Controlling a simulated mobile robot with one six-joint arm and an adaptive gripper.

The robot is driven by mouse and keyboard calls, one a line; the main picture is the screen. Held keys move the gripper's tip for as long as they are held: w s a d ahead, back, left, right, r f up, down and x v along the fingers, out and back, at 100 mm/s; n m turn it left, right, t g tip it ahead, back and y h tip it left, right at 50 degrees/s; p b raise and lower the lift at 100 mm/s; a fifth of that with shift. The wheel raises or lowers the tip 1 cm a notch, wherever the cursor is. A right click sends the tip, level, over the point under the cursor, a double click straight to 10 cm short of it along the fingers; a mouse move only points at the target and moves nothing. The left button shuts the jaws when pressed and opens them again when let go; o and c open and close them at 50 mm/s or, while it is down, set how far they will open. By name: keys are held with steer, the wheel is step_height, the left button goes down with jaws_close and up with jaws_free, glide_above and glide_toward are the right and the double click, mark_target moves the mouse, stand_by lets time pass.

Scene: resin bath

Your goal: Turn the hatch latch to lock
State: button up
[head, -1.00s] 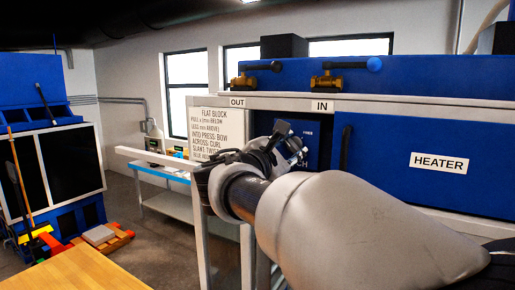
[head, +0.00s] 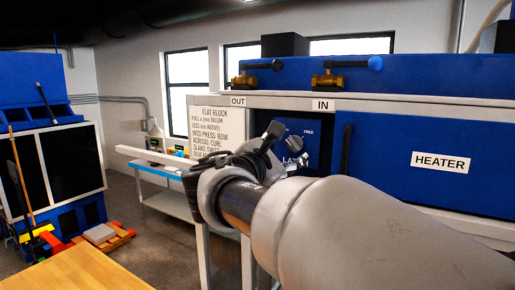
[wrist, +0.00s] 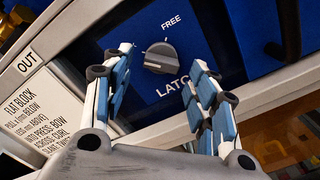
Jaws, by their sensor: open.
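The hatch latch is a grey round knob (wrist: 160,58) with a raised grip, on a blue panel (wrist: 205,22) in the wrist view. The word FREE is printed above it and a partly covered latch label below it. Which mark the knob points at is hard to tell. My gripper (wrist: 157,76) is open and empty, its blue-padded fingers on either side of the knob in the picture; contact is not visible. In the head view my gripper (head: 274,143) is in front of the blue latch panel (head: 312,130), and the knob is hidden.
An OUT label (head: 237,101) and a white FLAT BLOCK sign (head: 215,127) are left of the panel. The blue HEATER door (head: 390,180) with a dark upright handle (head: 346,148) is to the right. Brass valves (head: 326,81) sit above. A wooden tabletop (head: 85,268) is at front left.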

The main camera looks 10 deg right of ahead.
steer(key=v, duration=0.9)
steer(key=shift+s+a, duration=0.2)
steer(key=shift+s, duration=0.1)
steer(key=s+d+f+m+g+y+b, duration=0.1)
steer(key=s+d+f+m+g+b, duration=0.45)
steer(key=f, duration=0.65)
steer(key=s+d+f+m+g+y+b, duration=0.25)
steer(key=s+d+f, duration=0.45)
steer(key=f, duration=0.4)
steer(key=s+a+f+m+y+b, duration=0.1)
steer(key=s+f+m+y+b, duration=0.1)
steer(key=f, duration=0.5)
steer(key=s+a+f+m+g+y+b, duration=0.1)
steer(key=s+a+f+m+y+b, duration=0.1)
steer(key=s+f+m+b, duration=0.2)
steer(key=s+a+f+m+g+y+b, duration=0.1)
steer(key=s+f+m, duration=0.5)
steer(key=f, duration=0.6)
steer(key=s+a+y+b, duration=0.1)
steer(key=s+y+b, duration=0.1)
steer(key=shift+s+f, duration=0.2)
steer(key=shift+s, duration=0.2)
steer(key=shift+a, duration=0.1)
